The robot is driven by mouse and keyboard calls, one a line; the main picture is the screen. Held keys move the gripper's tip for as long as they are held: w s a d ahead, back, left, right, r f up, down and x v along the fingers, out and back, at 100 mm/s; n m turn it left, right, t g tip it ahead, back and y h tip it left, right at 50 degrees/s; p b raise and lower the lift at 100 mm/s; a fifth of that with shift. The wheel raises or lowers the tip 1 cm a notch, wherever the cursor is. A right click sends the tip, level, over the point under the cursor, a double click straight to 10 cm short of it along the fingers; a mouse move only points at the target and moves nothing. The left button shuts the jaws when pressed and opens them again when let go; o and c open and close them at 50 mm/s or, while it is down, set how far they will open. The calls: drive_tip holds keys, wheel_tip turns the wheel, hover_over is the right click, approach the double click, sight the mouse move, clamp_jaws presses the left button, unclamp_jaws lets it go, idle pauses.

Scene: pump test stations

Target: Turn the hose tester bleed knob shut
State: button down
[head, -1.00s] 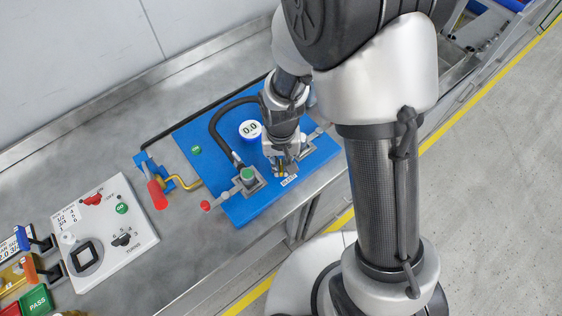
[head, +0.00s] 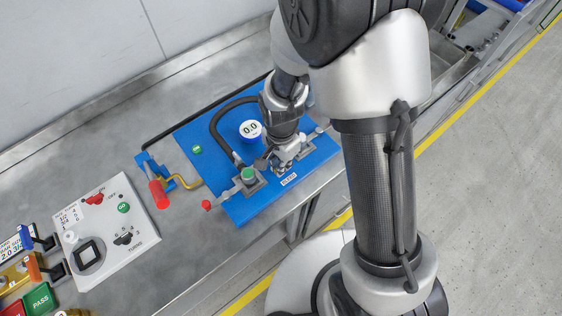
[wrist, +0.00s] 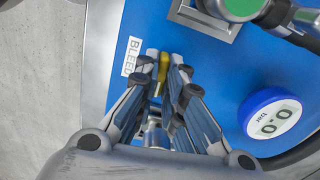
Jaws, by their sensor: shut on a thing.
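The blue hose tester board (head: 325,152) lies on the metal bench in the head view. My gripper (head: 283,166) points down at its front part, beside the BLEED label (head: 289,180). In the wrist view my gripper (wrist: 165,75) is shut on the yellow bleed knob (wrist: 163,66), with one finger on each side of it. The knob's upper end shows between the fingertips, and the rest is hidden by the fingers. The label (wrist: 132,57) is just left of the fingers. In the head view my gripper hides the knob.
A round gauge (head: 250,130) reading 0.0 and a black hose (head: 215,128) are close behind my gripper. A green-capped fitting (head: 247,174) and a red-ended lever (head: 207,205) stand to the left. Further left are a red-handled crank (head: 158,193) and a white control panel (head: 135,240).

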drive_tip(key=shift+m, duration=0.6)
drive_tip(key=c, duration=1.7)
unclamp_jaws()
drive_tip(key=shift+r, duration=0.1)
wheel_tip(320, 180, up, 12)
